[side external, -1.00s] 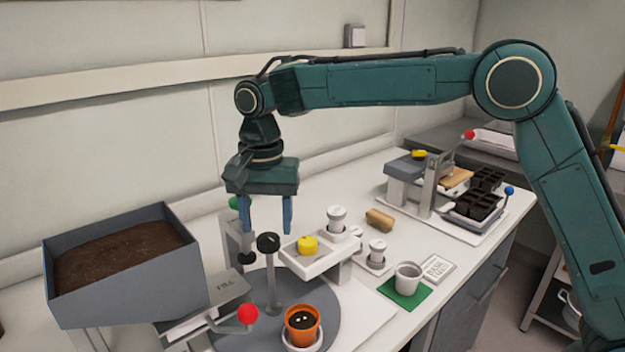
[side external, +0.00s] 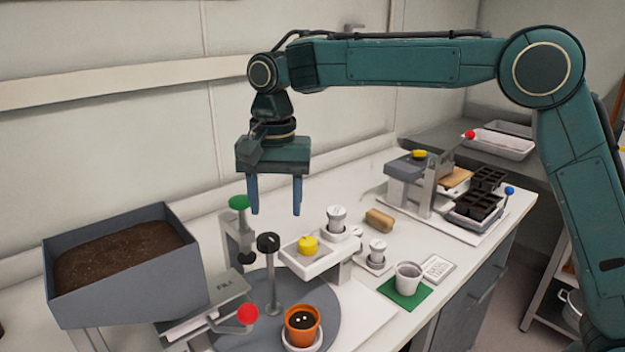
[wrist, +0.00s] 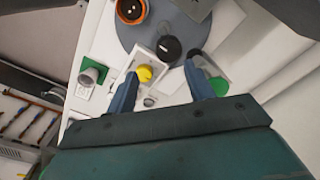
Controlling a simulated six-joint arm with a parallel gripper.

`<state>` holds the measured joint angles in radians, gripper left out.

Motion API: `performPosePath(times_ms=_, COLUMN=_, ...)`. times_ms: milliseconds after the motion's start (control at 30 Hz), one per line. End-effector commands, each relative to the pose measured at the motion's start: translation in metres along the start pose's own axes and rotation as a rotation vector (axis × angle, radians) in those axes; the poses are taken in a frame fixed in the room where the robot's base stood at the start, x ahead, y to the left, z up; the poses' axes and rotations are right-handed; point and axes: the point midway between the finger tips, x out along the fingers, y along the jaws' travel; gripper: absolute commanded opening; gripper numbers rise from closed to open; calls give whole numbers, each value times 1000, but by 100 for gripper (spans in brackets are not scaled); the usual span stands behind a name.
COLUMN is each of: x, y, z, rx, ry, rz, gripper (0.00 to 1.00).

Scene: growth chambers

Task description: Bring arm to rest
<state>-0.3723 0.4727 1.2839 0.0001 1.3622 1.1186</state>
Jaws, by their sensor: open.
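My gripper (side external: 275,212) hangs fingers down, open and empty, in the air above the workbench. In the side external view its fingertips appear above and behind the white tray (side external: 322,265) with the yellow knob (side external: 307,245). In the wrist view my gripper's two fingers (wrist: 165,72) stand apart with nothing between them. The yellow knob (wrist: 144,73) and a black knob (wrist: 169,48) show below, near the fingers. My arm reaches in from the right, its forearm roughly level.
A soil bin (side external: 75,300) stands at left. An orange pot (side external: 302,322) sits at the round grey plate's (side external: 345,312) edge. A white cup (side external: 408,277) is on a green mat (side external: 405,296). Black seedling trays (side external: 476,203) stand at the back right. A green knob (side external: 239,202) stands near the gripper.

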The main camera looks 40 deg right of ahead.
Motion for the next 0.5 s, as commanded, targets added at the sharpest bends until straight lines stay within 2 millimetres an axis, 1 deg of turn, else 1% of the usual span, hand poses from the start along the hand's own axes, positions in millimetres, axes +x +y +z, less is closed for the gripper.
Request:
performPosePath(times_ms=33, x=-7, y=8, z=-1, rx=-11, ry=6, rz=-11, gripper=53)
performPosePath(times_ms=167, x=-22, y=32, z=-3, rx=-60, ry=22, rz=-37, gripper=53)
performPosePath(times_ms=300, x=-38, y=63, z=-3, rx=-122, ry=47, rz=-69, gripper=53)
performPosePath(times_ms=500, x=-54, y=108, z=2, rx=-215, ry=89, rz=-108, gripper=53)
